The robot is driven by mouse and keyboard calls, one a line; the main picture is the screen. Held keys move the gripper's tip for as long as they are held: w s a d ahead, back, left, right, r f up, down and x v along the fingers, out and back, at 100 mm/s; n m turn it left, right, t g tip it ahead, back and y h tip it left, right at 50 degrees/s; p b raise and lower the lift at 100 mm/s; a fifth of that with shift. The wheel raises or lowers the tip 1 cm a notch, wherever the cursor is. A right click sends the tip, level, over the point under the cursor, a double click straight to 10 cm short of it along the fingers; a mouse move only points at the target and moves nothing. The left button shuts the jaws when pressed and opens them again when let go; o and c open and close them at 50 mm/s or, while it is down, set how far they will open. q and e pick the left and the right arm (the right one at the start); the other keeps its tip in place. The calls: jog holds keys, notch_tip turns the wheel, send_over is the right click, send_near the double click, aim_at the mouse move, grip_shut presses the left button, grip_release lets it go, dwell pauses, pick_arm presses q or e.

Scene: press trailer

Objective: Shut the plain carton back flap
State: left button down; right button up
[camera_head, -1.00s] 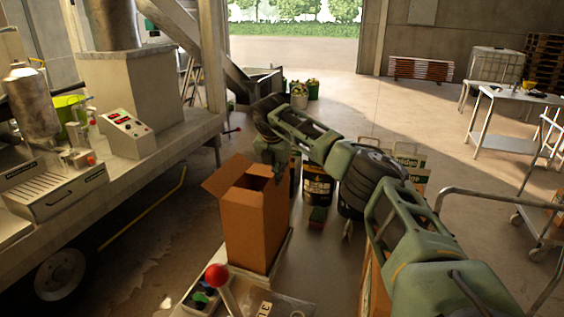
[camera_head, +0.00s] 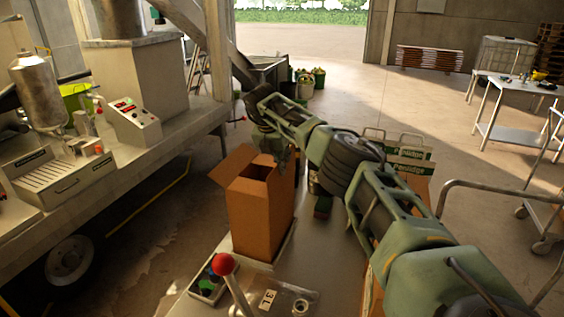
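The plain carton (camera_head: 257,218) is a tall brown box standing upright at the centre of the head view. Its top is at least partly open, with a dark gap inside. A flap (camera_head: 233,166) sticks out to the left and upward. The back flap is hard to make out; the gripper and carton edge partly hide that area. My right gripper (camera_head: 282,157) points down at the back right corner of the carton top, very close to it. I cannot tell whether it touches. Its fingers are small and dark, and their opening is unclear. My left gripper is out of view.
The carton stands on a pale surface with a red-knobbed lever (camera_head: 223,264) and a label marker (camera_head: 267,299) in front. The press trailer (camera_head: 150,150) fills the left. Open floor lies beyond.

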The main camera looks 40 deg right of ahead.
jog(key=o, duration=0.3)
jog(key=v, duration=1.2)
